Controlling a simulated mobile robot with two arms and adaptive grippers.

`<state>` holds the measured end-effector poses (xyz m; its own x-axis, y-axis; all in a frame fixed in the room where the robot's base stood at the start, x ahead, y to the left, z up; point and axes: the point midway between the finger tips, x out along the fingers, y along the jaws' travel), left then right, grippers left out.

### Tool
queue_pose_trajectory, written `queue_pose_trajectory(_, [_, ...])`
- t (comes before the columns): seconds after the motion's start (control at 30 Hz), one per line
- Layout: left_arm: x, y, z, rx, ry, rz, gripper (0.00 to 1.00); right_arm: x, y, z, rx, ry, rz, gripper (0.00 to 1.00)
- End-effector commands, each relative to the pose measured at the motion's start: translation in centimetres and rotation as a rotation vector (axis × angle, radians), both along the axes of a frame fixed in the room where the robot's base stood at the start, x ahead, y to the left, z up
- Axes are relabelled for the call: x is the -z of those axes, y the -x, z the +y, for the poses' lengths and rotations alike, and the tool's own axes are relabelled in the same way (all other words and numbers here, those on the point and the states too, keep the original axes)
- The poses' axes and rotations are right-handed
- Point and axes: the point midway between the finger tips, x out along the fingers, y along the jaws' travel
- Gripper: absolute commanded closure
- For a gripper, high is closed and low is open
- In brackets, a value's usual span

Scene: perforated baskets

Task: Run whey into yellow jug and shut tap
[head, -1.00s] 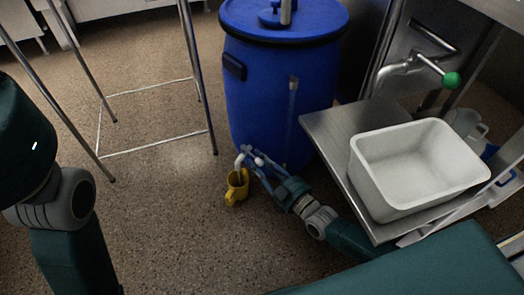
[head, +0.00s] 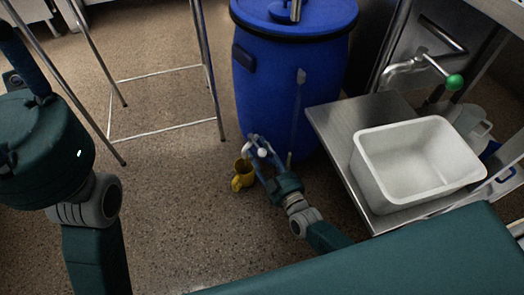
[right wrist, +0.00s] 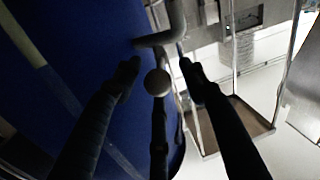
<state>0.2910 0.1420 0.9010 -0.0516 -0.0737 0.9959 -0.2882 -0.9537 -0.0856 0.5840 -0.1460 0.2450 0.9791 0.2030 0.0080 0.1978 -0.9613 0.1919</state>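A yellow jug (head: 242,176) stands on the floor at the foot of a blue barrel (head: 290,90). The tap is low on the barrel, partly hidden by my right gripper in the head view. In the right wrist view, a grey bent pipe (right wrist: 163,38) and a pale round knob (right wrist: 157,83) show. My right gripper (head: 260,153) is beside the jug. Its fingers (right wrist: 158,68) are apart, one on each side of the knob, with gaps visible. The jug's contents and any flow cannot be made out. My left gripper (head: 22,65) shows only partly at the left edge.
A steel bench (head: 335,122) at right holds a white tub (head: 372,180). Above it is a wall tap with a green knob (head: 454,82). A steel frame stand (head: 216,95) is left of the barrel. The floor left of the jug is clear.

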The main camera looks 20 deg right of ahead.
Motion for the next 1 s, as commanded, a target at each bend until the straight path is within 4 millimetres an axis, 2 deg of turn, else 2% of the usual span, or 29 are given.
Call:
queue_pose_trajectory(0.17, [0.0, -0.1, 0.0, 0.000, 0.000, 0.001, 0.61, 0.3, 0.3, -0.1, 0.000, 0.001, 0.005, 0.58])
queue_pose_trajectory(0.27, [0.0, -0.1, 0.0, 0.000, 0.000, 0.001, 0.61, 0.3, 1.3, -0.3, 0.000, 0.001, 0.007, 0.58])
queue_pose_trajectory(0.6, [0.0, 0.0, 0.0, 0.000, 0.000, 0.000, 0.61, 0.2, 6.4, -1.3, 0.000, 0.000, 0.004, 0.58])
queue_pose_trajectory(0.73, [0.0, 0.0, 0.0, 0.000, 0.000, 0.000, 0.61, 0.1, 7.2, -1.5, -0.001, -0.001, 0.002, 0.58])
queue_pose_trajectory(1.0, [0.0, 0.0, 0.0, 0.000, 0.000, 0.000, 0.61, 0.1, 7.3, -1.5, -0.001, 0.000, 0.001, 0.58])
